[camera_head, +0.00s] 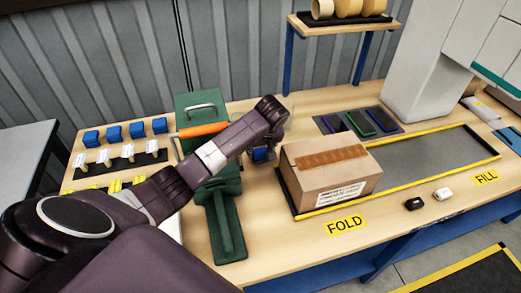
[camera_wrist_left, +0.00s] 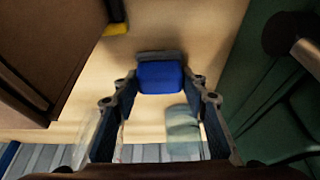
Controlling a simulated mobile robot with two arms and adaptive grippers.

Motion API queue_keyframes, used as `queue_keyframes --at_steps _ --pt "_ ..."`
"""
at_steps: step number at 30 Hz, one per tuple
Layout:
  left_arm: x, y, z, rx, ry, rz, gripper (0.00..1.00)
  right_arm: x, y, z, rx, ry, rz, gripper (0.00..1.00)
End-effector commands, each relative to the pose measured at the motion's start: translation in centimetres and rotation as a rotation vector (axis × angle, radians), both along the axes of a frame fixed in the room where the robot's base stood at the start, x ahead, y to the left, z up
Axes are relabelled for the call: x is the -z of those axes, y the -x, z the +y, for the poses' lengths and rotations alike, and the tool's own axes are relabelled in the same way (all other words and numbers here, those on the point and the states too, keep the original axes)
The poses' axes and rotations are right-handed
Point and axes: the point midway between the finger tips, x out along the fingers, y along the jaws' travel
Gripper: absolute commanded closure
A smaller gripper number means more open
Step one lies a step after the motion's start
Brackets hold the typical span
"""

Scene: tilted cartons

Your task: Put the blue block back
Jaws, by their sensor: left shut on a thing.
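My left gripper (camera_head: 266,146) reaches in over the table, between the green press and the carton, pointing down. It is shut on a blue block (camera_wrist_left: 162,77), which shows between the two fingertips in the left wrist view; in the head view the block (camera_head: 261,154) is small and partly hidden. A dark grey strip lies along the block's far edge. Whether the block touches the table I cannot tell. Several other blue blocks (camera_head: 114,133) stand in a row at the left back of the table. My right gripper is not in view.
A closed brown carton (camera_head: 330,180) sits right of the gripper, at the yellow-edged lane. The green press (camera_head: 228,222) stands close on the left, with an orange bar (camera_head: 203,130).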

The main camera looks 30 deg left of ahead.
Motion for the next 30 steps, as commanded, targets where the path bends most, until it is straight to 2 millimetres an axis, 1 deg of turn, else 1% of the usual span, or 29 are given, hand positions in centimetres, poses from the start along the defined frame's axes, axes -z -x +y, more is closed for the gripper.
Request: queue_keyframes --at_steps 6,10,11,15,24,26,29,30 --pt "0.0 -0.1 0.0 0.000 0.000 -0.001 0.79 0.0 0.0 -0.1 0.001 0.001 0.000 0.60" --pt "0.3 0.0 0.0 0.000 0.001 -0.001 0.79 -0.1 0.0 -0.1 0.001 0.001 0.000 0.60" --pt "0.3 0.0 0.0 0.000 0.001 -0.001 0.57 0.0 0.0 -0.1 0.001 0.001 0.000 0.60" --pt "0.3 0.0 0.0 0.000 0.001 -0.001 0.43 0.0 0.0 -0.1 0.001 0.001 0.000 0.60" --pt "0.0 -0.1 0.0 0.000 0.000 -0.001 0.43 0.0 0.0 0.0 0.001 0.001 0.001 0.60" --pt "-0.4 0.0 -0.1 0.001 0.000 -0.002 0.43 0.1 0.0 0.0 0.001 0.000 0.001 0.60" --pt "-1.6 0.2 -0.5 0.001 0.001 -0.004 0.43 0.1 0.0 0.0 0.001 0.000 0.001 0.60" --pt "-2.3 0.4 -0.7 0.001 0.002 -0.005 0.43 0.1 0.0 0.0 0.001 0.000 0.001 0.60"
